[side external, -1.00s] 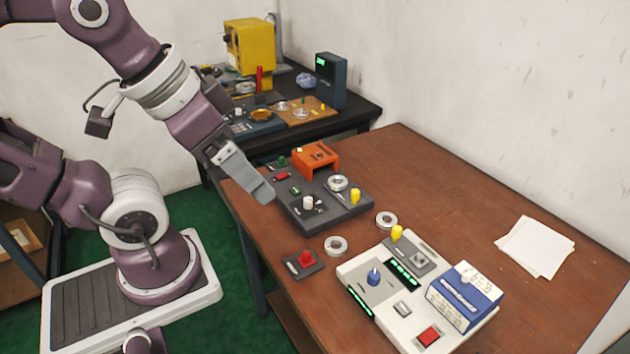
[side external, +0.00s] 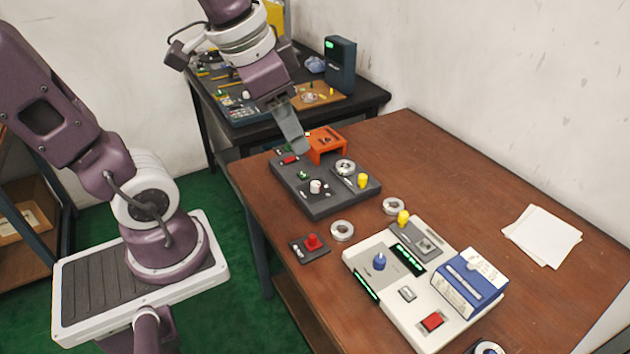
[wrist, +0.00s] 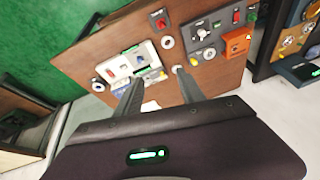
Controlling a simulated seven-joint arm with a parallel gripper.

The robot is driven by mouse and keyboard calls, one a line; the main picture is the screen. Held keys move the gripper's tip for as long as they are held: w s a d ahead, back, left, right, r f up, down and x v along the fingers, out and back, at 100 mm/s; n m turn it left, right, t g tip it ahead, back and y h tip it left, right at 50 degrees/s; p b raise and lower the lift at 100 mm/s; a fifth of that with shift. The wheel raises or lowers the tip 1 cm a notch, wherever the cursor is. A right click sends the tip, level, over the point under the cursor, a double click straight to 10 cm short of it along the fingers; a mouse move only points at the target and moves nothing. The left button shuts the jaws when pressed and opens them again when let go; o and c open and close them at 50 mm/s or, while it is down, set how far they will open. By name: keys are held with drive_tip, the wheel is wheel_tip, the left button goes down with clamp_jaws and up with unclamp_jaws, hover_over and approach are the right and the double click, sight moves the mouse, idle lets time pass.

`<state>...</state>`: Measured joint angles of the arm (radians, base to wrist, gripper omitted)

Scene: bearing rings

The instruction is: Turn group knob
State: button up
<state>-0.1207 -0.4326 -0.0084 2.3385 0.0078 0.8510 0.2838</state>
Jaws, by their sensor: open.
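The dark control panel (side external: 318,208) on the brown table carries a white knob (side external: 315,187), a yellow knob (side external: 363,181) and a metal ring (side external: 345,167). The white console (side external: 385,295) at the front has a blue knob (side external: 380,261) and a red button (side external: 432,321). Which one is the group knob I cannot tell. My gripper (side external: 302,147) is in the air near the dark panel's back and the orange bracket (side external: 326,146). In the wrist view my gripper (wrist: 157,78) has its two fingers spread and empty, with the white console (wrist: 117,72) and dark panel (wrist: 191,46) beyond.
Loose metal rings (side external: 342,231) and (side external: 393,206) lie between the panel and console. A small red-knob box (side external: 310,247) sits at the left edge. White paper (side external: 541,236) lies on clear table at right. A dark bench (side external: 366,102) stands behind.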

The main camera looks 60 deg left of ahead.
drive_tip(key=w+a+f+m+g, duration=0.25)
drive_tip(key=w+a+f, duration=0.35)
drive_tip(key=w, duration=0.4)
drive_tip(key=m+g, duration=0.2)
drive_tip(key=m, duration=0.3)
hover_over(315, 183)
drive_tip(key=shift+h, duration=0.4)
wheel_tip(315, 183, down, 18)
drive_tip(key=shift+a+f, duration=0.1)
wheel_tip(315, 183, down, 7)
drive_tip(key=shift+f, duration=0.1)
clamp_jaws()
